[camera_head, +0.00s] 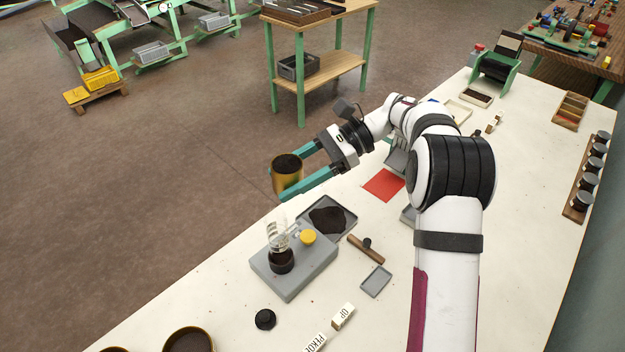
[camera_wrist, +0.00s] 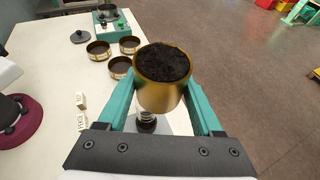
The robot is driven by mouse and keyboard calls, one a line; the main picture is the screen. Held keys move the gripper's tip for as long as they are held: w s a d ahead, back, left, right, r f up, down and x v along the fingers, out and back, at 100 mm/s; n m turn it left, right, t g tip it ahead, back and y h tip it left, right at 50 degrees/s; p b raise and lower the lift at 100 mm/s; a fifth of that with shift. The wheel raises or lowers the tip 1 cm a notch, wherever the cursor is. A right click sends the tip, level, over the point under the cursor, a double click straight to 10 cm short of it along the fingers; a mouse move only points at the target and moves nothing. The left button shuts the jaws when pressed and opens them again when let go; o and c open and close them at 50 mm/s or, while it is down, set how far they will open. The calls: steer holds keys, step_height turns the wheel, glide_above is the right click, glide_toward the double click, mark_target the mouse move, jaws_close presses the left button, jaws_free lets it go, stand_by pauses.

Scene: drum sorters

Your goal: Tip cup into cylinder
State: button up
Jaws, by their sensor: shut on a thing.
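My gripper (camera_head: 301,181) is shut on a brass-coloured cup (camera_head: 288,177), with one teal finger on each side of it. The cup is upright and full of dark granular material, which shows clearly in the wrist view (camera_wrist: 163,92). It is held in the air near the table's left edge, behind the glass cylinder in the head view. The clear glass cylinder (camera_head: 278,237) stands on a grey device (camera_head: 293,275) with a yellow knob, with dark material or a dark base at its bottom. In the wrist view the cylinder (camera_wrist: 147,115) is mostly hidden beneath the cup.
A grey tray of dark material (camera_head: 329,217) sits beside the device. A wooden tool (camera_head: 366,249), small grey tray (camera_head: 377,282), black lid (camera_head: 265,319) and lettered blocks (camera_head: 343,316) lie nearby. Round brass pans (camera_wrist: 98,50) stand farther along the table. A red sheet (camera_head: 383,185) lies behind.

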steer(key=shift+s+a+r, duration=0.25)
steer(key=shift+a+r, duration=0.05)
steer(key=shift+a, duration=0.05)
steer(key=shift+f, duration=0.6)
steer(key=shift+f, duration=0.35)
steer(key=shift+f, duration=1.05)
